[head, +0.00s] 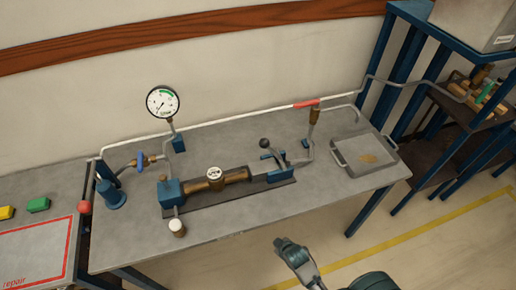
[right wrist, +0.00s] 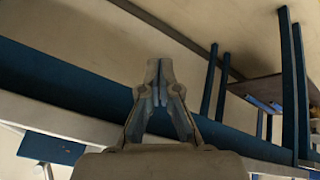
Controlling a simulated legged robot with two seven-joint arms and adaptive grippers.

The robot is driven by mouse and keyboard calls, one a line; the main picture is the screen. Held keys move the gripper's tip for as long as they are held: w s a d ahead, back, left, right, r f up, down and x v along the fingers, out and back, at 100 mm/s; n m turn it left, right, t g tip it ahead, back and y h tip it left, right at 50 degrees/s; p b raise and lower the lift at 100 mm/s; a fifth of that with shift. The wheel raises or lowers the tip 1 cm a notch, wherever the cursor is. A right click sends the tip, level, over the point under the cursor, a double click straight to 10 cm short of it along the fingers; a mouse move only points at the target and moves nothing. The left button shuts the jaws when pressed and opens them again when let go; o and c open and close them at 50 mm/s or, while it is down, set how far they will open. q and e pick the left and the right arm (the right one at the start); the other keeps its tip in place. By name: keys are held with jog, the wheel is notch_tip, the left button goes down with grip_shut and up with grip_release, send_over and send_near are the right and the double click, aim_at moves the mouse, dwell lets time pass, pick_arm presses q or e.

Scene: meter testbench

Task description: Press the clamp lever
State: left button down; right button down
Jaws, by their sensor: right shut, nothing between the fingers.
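The clamp lever (head: 264,143) has a dark ball knob and stands on the blue clamp (head: 283,165), at the right end of the brass meter (head: 232,177) on the grey bench. My right gripper (head: 283,244) is in front of the bench's front edge, below and apart from the lever in the head view. Its fingers are together and empty; the right wrist view also shows the closed fingers (right wrist: 160,70). The lever does not show in the right wrist view. My left gripper is in neither view.
The grey bench (head: 255,220) also holds a pressure gauge (head: 162,102), a blue-handled valve (head: 140,161), a white knob (head: 177,228) and a grey tray (head: 375,172). A pipe with a red section (head: 306,104) runs behind. A blue bench beam (right wrist: 75,92) shows beyond the gripper.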

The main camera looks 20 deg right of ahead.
aim_at(272, 151)
jog(key=w+a+r+n+t+y, duration=0.1)
jog(key=w+r+n+t, duration=0.4)
jog(key=r, duration=0.9)
jog(key=w+r+n+t+y, duration=0.1)
jog(key=w+r+n+t, duration=0.5)
jog(key=r, duration=0.9)
jog(key=w+n, duration=0.3)
jog(key=w, duration=0.2)
jog(key=shift+w+a+r+n+y, duration=0.15)
jog(key=shift+w+a+n+y, duration=0.1)
jog(key=shift+a+n+y, duration=0.1)
jog(key=w+a+p, duration=0.2)
jog(key=w, duration=0.8)
jog(key=d, duration=0.4)
jog(key=shift+s+d+p, duration=0.25)
jog(key=shift+s+p, duration=0.05)
jog(key=shift+s, duration=0.1)
jog(key=shift+r, duration=0.1)
